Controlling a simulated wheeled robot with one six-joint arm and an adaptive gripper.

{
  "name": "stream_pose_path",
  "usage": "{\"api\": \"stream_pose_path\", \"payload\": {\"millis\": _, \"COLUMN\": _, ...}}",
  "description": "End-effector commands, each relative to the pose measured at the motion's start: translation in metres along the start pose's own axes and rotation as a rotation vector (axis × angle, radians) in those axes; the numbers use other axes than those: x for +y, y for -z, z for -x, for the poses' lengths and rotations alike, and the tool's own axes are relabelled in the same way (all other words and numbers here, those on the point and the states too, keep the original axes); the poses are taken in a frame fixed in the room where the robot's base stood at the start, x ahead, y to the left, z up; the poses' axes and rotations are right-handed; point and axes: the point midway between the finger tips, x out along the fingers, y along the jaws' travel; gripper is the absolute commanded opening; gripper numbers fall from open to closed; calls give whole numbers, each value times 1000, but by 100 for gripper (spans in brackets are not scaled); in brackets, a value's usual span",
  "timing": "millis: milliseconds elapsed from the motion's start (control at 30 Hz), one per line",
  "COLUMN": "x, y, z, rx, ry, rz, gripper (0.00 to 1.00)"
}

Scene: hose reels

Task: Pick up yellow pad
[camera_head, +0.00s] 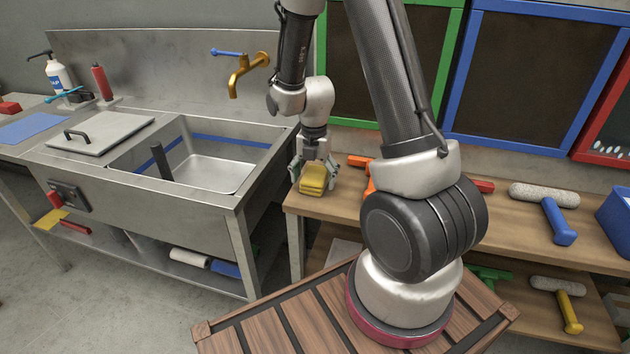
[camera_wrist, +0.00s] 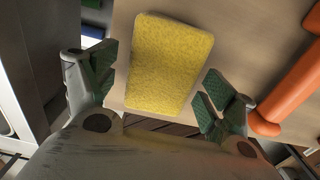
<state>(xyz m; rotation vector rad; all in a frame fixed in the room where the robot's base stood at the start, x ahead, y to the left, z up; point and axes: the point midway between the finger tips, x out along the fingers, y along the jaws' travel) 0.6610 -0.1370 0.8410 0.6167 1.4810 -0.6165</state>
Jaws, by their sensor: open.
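The yellow pad (camera_head: 313,178) lies at the left end of the wooden bench, just below my gripper. In the wrist view the yellow pad (camera_wrist: 168,62) is a flat rectangle with rounded corners, lying between and beyond my fingertips. My gripper (camera_head: 313,172) points down over the pad with its jaws open. In the wrist view my gripper (camera_wrist: 160,92) shows green-padded fingers spread to either side of the pad, with a gap on both sides. The pad does not look gripped.
An orange-handled tool (camera_wrist: 290,95) lies close to the right of the pad. The steel sink (camera_head: 205,165) stands left of the wooden bench (camera_head: 420,205). A roller with a blue handle (camera_head: 558,222) and a blue bin (camera_head: 614,215) are further right.

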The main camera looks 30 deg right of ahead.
Motion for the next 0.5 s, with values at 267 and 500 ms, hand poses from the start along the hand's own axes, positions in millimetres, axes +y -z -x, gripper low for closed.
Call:
{"api": "stream_pose_path", "payload": {"millis": 267, "x": 0, "y": 0, "z": 0, "rx": 0, "ry": 0, "rz": 0, "gripper": 51}}
{"api": "stream_pose_path", "payload": {"millis": 500, "x": 0, "y": 0, "z": 0, "rx": 0, "ry": 0, "rz": 0, "gripper": 35}}
